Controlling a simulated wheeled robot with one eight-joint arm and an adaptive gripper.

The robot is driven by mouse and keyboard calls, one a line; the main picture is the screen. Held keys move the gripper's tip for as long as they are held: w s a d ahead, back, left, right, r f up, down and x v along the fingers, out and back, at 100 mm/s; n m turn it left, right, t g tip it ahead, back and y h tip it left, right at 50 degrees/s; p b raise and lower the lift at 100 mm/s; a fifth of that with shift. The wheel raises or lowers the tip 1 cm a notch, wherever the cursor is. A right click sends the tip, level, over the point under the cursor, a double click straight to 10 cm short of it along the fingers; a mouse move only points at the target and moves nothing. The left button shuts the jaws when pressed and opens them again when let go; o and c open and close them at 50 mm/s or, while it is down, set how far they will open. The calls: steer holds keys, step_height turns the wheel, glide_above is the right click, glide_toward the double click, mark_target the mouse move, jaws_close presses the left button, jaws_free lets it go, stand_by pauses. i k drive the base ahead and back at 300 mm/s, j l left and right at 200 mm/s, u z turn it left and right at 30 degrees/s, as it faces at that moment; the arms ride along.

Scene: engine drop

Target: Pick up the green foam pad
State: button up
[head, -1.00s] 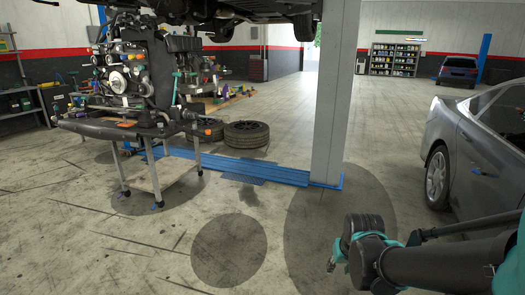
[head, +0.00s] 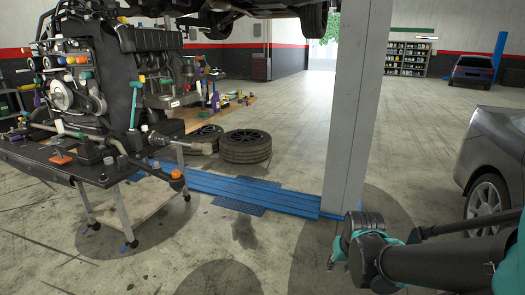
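I cannot make out a green foam pad for certain. Several small coloured things lie on and around the engine on its wheeled stand (head: 105,170) at the left, too small to tell apart. A green-handled tool (head: 133,103) leans upright against the engine (head: 75,85). My arm reaches in from the lower right, folded, with dark links and teal joints. What seems to be my gripper (head: 332,264) shows as a small dark end at the arm's left side, far from the engine stand. I cannot see whether it is open or shut.
A grey lift post (head: 357,110) stands on a blue floor rail (head: 235,190). Two loose tyres (head: 245,147) lie behind the rail. A low wooden bench (head: 205,116) holds several items. A silver car (head: 492,165) stands at the right. The floor in front is mostly clear.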

mark_target(202, 116)
steer(key=i+z, duration=0.1)
steer(key=i, duration=1.85)
steer(key=i+j+u, duration=0.15)
steer(key=i+u, duration=0.2)
steer(key=i, duration=0.35)
steer(key=i+u, duration=0.3)
steer(key=i, duration=0.35)
steer(key=i+l+u, duration=0.35)
steer(key=i, duration=0.35)
steer(key=j, duration=0.1)
